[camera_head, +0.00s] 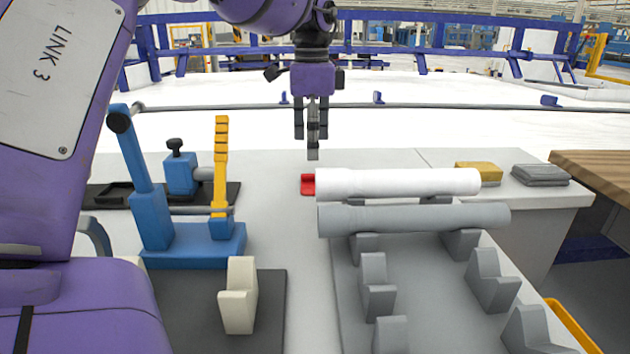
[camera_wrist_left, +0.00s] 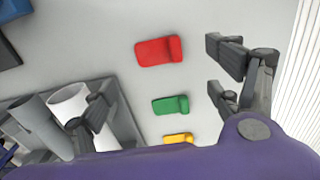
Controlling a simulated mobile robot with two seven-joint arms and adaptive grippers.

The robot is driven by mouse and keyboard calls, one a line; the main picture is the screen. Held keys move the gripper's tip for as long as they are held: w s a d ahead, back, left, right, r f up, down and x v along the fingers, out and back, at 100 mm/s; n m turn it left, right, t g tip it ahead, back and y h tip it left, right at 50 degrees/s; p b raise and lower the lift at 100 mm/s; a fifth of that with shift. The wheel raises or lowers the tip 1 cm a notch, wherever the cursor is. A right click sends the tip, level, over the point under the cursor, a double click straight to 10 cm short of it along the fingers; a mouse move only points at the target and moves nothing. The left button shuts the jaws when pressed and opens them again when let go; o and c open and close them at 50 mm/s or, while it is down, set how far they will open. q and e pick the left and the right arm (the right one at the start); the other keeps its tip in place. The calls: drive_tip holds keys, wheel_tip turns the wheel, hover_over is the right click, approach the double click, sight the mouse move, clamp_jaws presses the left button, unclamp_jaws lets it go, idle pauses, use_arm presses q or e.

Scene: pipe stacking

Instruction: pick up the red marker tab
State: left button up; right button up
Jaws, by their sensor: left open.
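The red marker tab (camera_head: 307,186) lies on the pale tabletop at the left end of the white pipe (camera_head: 400,182). It shows whole in the left wrist view (camera_wrist_left: 158,51), flat with a raised end. My left gripper (camera_head: 312,142) points down above the table, behind and above the red tab, touching nothing. In the left wrist view its fingers are spread wide and empty (camera_wrist_left: 165,92). A green tab (camera_wrist_left: 170,105) and a yellow tab (camera_wrist_left: 178,139) lie in a row with the red one; the pipes hide them in the head view. My right gripper is not in view.
A grey pipe (camera_head: 415,219) rests on a grey rack (camera_head: 455,295) in front of the white pipe. A blue and yellow fixture (camera_head: 190,235) stands at left. Yellow (camera_head: 478,173) and grey (camera_head: 540,175) pads lie at right. The table between fixture and rack is clear.

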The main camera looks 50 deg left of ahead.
sight(311, 186)
use_arm(q)
wheel_tip(311, 186, down, 3)
drive_tip(key=shift+s+d+f+b, duration=0.1)
drive_tip(key=shift+s+f+b, duration=0.1)
drive_tip(key=shift+b, duration=0.25)
wheel_tip(311, 186, down, 4)
drive_tip(key=shift+f+b, duration=0.15)
drive_tip(key=shift+b, duration=0.55)
drive_tip(key=shift+c, duration=0.9)
clamp_jaws()
